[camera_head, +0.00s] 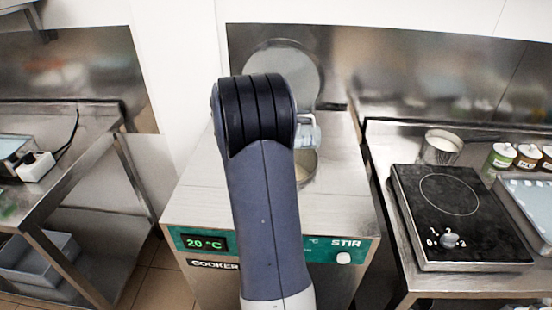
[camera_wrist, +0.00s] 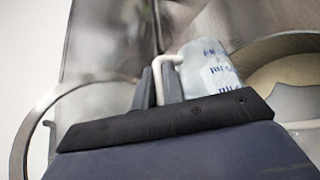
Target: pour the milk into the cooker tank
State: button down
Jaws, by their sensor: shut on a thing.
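The cooker (camera_head: 190,209) stands in the middle with its round lid (camera_head: 272,58) raised at the back. Its tank opening (camera_head: 307,168) shows just right of my arm, with pale contents inside. My gripper (camera_wrist: 160,82) is shut on the handle of a clear measuring jug (camera_wrist: 210,68) with blue print. In the head view the jug (camera_head: 310,134) shows partly beside my arm, above the tank opening. In the wrist view the tank rim (camera_wrist: 262,52) curves right of the jug. The jug's milk and exact tilt cannot be made out.
The cooker panel reads 20 °C and has a STIR knob (camera_head: 343,258). A steel table (camera_head: 85,160) stands at left.

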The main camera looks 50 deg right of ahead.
jog(key=shift+w+a+f+h+b, duration=0.15)
jog(key=shift+w+a+h+b, duration=0.2)
jog(key=shift+b, duration=0.35)
